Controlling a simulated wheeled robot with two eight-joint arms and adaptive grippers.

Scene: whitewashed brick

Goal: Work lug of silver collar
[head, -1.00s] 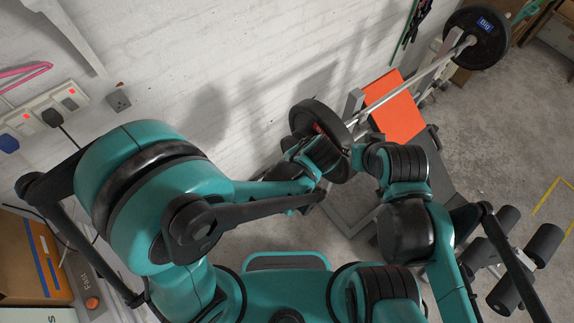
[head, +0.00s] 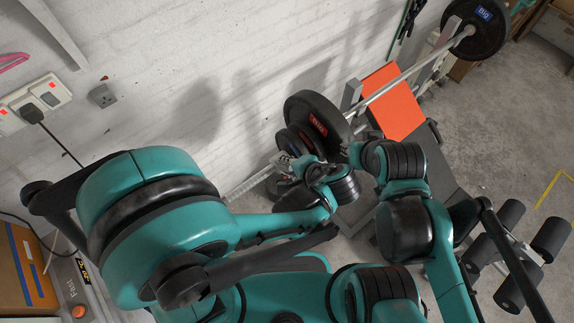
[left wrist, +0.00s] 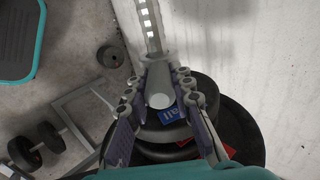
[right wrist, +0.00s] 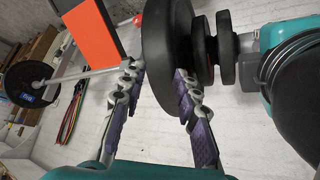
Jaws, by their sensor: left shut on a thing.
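The silver collar (left wrist: 160,84) sits on the barbell's sleeve against the small plates, its grey lug pointing toward the left wrist camera. My left gripper (left wrist: 160,80) has one finger on each side of the lug and is shut on it. In the head view my left gripper (head: 291,167) is at the plates, and the collar is mostly hidden by it. My right gripper (right wrist: 158,88) has its fingers on either side of the large black plate (right wrist: 165,50) rim; whether they press on it is unclear. In the head view the large plate (head: 300,104) stands upright.
The sleeve (head: 245,186) sticks out to the left, near the white brick wall (head: 190,60). The bar (head: 410,75) runs to another plate (head: 478,25). An orange bench pad (head: 393,100) is behind my right arm. Dumbbells (left wrist: 36,145) lie on the floor.

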